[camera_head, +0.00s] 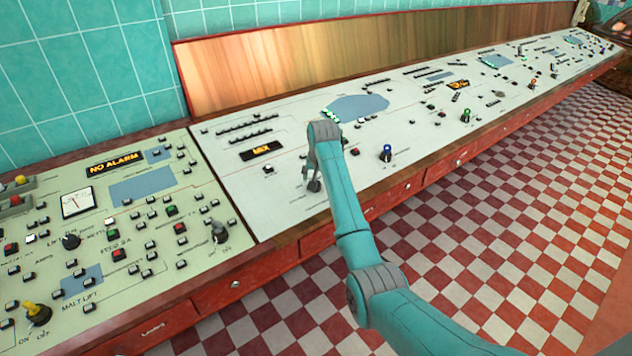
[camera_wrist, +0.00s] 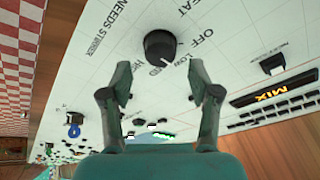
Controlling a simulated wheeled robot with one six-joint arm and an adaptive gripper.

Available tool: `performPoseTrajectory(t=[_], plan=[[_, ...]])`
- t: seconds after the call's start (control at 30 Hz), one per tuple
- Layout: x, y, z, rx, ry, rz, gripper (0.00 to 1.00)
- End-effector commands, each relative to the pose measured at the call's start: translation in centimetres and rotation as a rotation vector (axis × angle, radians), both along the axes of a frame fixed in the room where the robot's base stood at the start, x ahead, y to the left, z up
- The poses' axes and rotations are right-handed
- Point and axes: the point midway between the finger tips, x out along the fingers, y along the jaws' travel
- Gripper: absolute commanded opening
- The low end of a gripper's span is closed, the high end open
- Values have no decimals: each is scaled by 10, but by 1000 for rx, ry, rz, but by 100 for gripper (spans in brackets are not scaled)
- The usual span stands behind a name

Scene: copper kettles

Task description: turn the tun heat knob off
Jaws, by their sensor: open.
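The black heat knob (camera_wrist: 159,46) is on the pale panel, just beyond and between my fingertips in the wrist view. Its white pointer line is turned to the lower right, close to the LOW mark. The OFF mark is to the knob's right. My gripper (camera_wrist: 160,82) is open, one finger to each side of the knob's lower end, with a gap and no visible contact. In the head view my gripper (camera_head: 313,172) points down at the panel, and the dark knob (camera_head: 314,186) shows beneath it, partly hidden.
An amber MIX display (camera_head: 261,151) and a small black switch (camera_head: 268,168) sit left of my gripper. A blue-topped knob (camera_head: 387,152) stands to the right. The panel's wooden front edge (camera_head: 292,233) is close by, with checkered floor beyond.

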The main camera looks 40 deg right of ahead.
Motion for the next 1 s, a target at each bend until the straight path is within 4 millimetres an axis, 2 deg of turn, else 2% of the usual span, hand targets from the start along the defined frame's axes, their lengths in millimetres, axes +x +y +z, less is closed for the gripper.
performPoseTrajectory(t=[0.2,0.6,0.63,0.8,0.87,1.0], plan=[[9,-5,-24,1,1,0,62],[12,-6,-31,-1,-1,0,62],[12,-6,-31,-1,-1,0,59],[12,-6,-31,-1,-1,0,17],[12,-6,-31,-1,-1,0,3],[12,-6,-31,-1,-1,2,3]])
